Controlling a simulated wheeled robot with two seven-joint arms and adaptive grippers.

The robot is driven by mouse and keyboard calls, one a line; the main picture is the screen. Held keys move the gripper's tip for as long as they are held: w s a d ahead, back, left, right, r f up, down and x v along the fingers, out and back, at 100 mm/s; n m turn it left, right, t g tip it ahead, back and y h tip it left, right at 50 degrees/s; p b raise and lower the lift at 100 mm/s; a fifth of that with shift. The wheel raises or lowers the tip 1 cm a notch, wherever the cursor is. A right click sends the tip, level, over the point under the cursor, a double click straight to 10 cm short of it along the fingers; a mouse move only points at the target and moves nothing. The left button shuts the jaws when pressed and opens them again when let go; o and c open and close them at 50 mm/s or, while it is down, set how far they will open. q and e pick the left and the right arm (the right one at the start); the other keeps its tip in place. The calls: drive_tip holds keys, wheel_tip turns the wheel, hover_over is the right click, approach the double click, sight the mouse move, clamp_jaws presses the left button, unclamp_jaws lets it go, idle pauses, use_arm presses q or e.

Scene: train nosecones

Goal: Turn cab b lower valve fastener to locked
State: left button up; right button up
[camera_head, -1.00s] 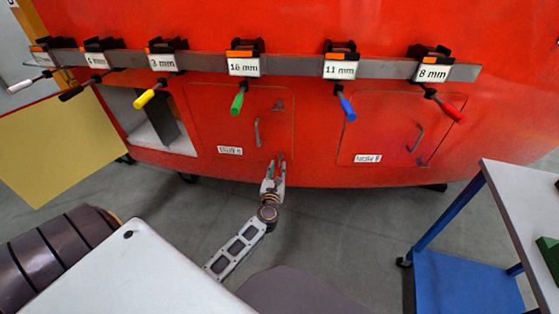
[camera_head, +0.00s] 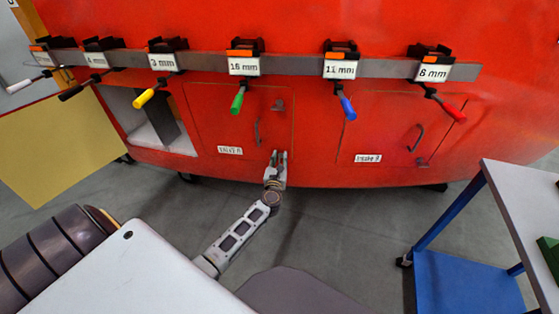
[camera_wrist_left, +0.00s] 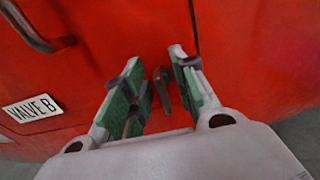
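The lower valve fastener (camera_wrist_left: 162,88), a small dark lever, shows in the left wrist view on the red panel, between the fingers of my left gripper (camera_wrist_left: 153,85). The fingers have green pads, are spread apart, and a gap shows on either side of the lever. In the head view my left gripper (camera_head: 279,156) is at the lower right corner of the valve hatch (camera_head: 215,115) and hides this fastener. The VALVE B label (camera_head: 230,150) also shows in the left wrist view (camera_wrist_left: 32,108). My right gripper is not in view.
A grey rail (camera_head: 290,66) above holds several tools with coloured handles and size labels. The upper fastener (camera_head: 278,105) and a hatch handle (camera_head: 258,131) are above my gripper. The intake hatch (camera_head: 385,120) is to the right. A blue cart (camera_head: 465,280) stands at lower right.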

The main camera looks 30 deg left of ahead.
use_arm(q)
drive_tip(key=shift+c, duration=0.3)
clamp_jaws()
